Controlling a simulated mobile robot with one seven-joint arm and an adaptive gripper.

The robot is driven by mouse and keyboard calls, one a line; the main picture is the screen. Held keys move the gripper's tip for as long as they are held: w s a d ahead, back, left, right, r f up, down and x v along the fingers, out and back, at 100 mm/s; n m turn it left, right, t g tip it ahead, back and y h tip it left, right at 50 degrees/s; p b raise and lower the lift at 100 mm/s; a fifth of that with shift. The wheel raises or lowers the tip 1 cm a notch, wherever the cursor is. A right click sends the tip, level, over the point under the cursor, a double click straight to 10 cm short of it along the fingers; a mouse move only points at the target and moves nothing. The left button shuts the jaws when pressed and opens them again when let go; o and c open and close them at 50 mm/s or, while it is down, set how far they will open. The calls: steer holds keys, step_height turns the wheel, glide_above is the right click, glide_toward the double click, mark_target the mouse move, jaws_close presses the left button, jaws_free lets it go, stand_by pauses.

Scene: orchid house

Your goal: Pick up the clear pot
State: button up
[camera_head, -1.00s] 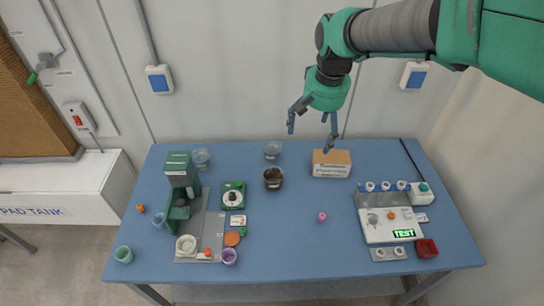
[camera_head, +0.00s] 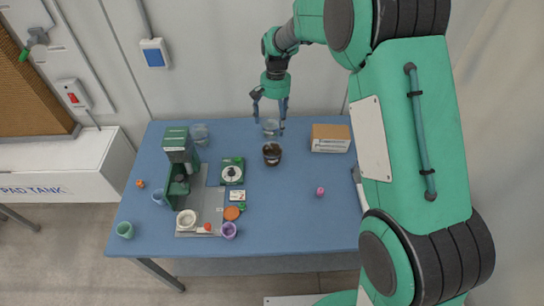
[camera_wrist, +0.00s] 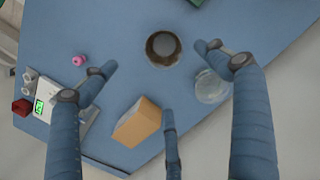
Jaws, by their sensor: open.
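A clear pot (camera_head: 271,131) stands near the back edge of the blue table, partly covered by my gripper's fingers. In the wrist view this clear pot (camera_wrist: 211,88) is partly behind the right finger. Another clear pot (camera_head: 200,132) stands at the back left. A see-through pot with dark contents (camera_head: 272,154) stands just in front of the first; in the wrist view it (camera_wrist: 163,48) is at the top centre. My gripper (camera_head: 270,112) is open and empty, apparently above the table's back edge; its spread fingers (camera_wrist: 158,75) touch nothing that I can see.
A cardboard box (camera_head: 330,138) stands to the right of the pots. A green press-like device (camera_head: 181,160) and a green dial box (camera_head: 232,171) stand to the left. A pink piece (camera_head: 320,192) lies on open table. My arm hides the table's right side.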

steer(key=shift+w+a+f, duration=0.2)
steer(key=shift+f, duration=0.25)
steer(key=shift+w+a+f, duration=0.15)
steer(key=shift+a+f, duration=0.05)
steer(key=shift+f, duration=0.25)
steer(key=b, duration=0.1)
glide_above(272, 149)
steer(key=s, duration=0.3)
step_height(272, 149, down, 9)
steer(key=shift+r, duration=0.2)
steer(key=shift+a, duration=0.1)
steer(key=shift+s+f+b, duration=0.15)
steer(key=shift+f+b, duration=0.25)
steer(key=shift+f, duration=0.9)
steer(key=shift+s+f+b, duration=0.1)
steer(key=shift+f+b, duration=0.3)
steer(key=shift+f, duration=0.9)
steer(key=c, duration=0.9)
